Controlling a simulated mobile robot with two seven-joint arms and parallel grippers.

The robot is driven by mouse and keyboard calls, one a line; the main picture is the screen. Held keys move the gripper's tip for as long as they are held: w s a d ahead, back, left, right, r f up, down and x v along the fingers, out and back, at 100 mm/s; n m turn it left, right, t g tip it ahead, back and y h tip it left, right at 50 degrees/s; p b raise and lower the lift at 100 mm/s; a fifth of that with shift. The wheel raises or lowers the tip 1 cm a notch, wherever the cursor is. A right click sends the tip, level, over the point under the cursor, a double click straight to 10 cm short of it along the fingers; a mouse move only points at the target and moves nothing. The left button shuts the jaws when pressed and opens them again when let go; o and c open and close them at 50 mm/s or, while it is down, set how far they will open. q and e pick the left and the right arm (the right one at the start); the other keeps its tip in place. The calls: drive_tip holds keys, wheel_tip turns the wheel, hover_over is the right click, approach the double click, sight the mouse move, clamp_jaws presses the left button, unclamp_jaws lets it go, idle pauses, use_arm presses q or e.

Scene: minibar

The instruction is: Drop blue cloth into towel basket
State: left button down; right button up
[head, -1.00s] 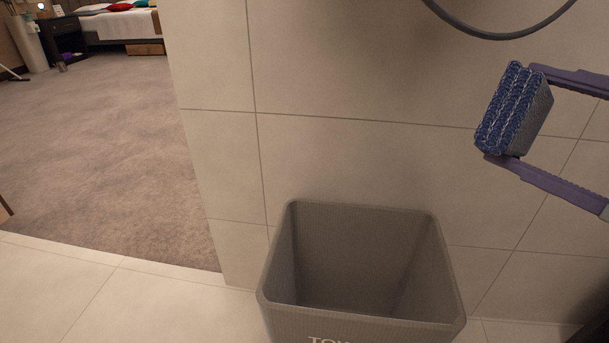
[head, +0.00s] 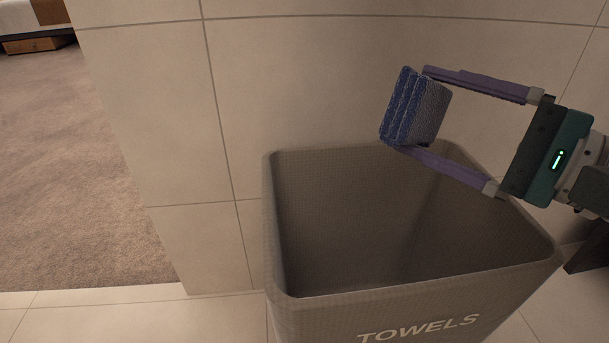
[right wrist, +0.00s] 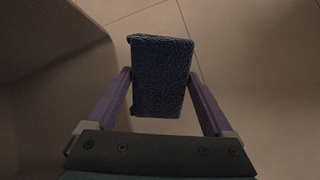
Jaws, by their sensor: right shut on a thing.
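The blue cloth (head: 416,108) is a folded, textured block. My right gripper (head: 414,110) is shut on it, with one purple finger on each side. In the head view the cloth shows above the back rim of the towel basket, in front of the tiled wall. The cloth also fills the middle of the right wrist view (right wrist: 160,76), between the fingers. The towel basket (head: 413,302) is grey, open at the top and marked TOWELS. The visible inside of it is empty; its floor is partly hidden. My left gripper is in neither view.
A tiled wall (head: 300,80) stands close behind the basket. Carpet (head: 80,180) lies open at the left, with part of a bed and a brown box (head: 35,43) at the far left. Pale floor tiles (head: 130,318) are clear at the front left.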

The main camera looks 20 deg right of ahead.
use_arm(q)
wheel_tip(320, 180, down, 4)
drive_tip(key=b, duration=0.3)
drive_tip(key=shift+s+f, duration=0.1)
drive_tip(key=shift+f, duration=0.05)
use_arm(e)
wheel_tip(320, 180, down, 5)
drive_tip(key=shift+s+r, duration=0.1)
drive_tip(key=shift+r, duration=0.1)
drive_tip(key=o, duration=0.7)
drive_tip(key=shift+s, duration=0.1)
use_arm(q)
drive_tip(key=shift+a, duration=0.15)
use_arm(e)
drive_tip(key=shift+o, duration=1.1)
use_arm(q)
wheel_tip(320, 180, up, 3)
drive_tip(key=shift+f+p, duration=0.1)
drive_tip(key=shift+p, duration=1.15)
use_arm(e)
drive_tip(key=v, duration=0.9)
drive_tip(key=shift+s, duration=0.4)
